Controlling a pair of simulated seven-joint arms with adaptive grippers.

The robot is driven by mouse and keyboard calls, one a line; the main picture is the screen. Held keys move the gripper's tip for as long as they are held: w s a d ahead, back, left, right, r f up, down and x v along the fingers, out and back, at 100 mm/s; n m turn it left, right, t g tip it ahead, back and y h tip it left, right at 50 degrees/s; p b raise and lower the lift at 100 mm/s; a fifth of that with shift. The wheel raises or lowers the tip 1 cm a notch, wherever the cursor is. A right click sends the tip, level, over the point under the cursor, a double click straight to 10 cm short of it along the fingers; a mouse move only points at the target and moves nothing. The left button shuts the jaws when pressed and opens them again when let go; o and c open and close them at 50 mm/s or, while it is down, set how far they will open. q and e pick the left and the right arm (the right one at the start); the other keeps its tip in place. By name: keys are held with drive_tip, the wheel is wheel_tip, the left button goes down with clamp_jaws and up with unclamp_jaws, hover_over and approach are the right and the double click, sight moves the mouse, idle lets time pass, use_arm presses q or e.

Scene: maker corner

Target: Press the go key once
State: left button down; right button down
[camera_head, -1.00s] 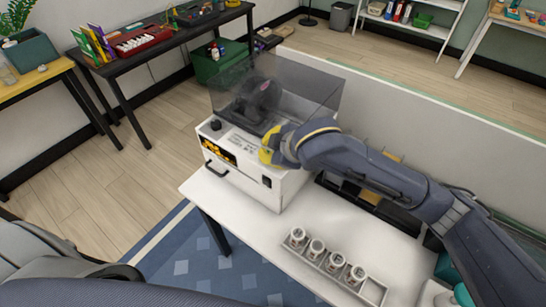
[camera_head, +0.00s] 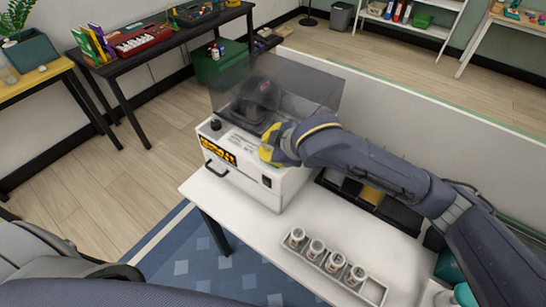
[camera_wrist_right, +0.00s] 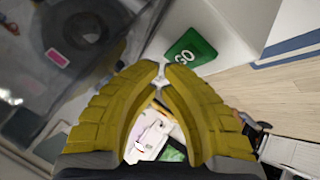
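The go key (camera_wrist_right: 190,52) is a green square with white "GO" letters on a white surface, seen in the wrist view just beyond my fingertips. My right gripper (camera_wrist_right: 161,71) has its yellow fingertips nearly together with nothing between them; I cannot tell whether they touch the key. In the head view, my right gripper (camera_head: 267,148) is at the front right top of the white machine (camera_head: 233,176) and hides the key there. The machine has a tinted clear cover (camera_head: 312,88), a black knob and a lit amber display (camera_head: 218,151). My left gripper is out of view.
A rack of several white jars (camera_head: 325,262) stands on the white table (camera_head: 233,208), in front of the machine. Dark bins (camera_head: 345,187) lie behind my right forearm. A low partition (camera_head: 420,105) runs along the table's far side.

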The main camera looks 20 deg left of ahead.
drive_tip(key=shift+r, duration=0.1)
drive_tip(key=shift+r, duration=2.9)
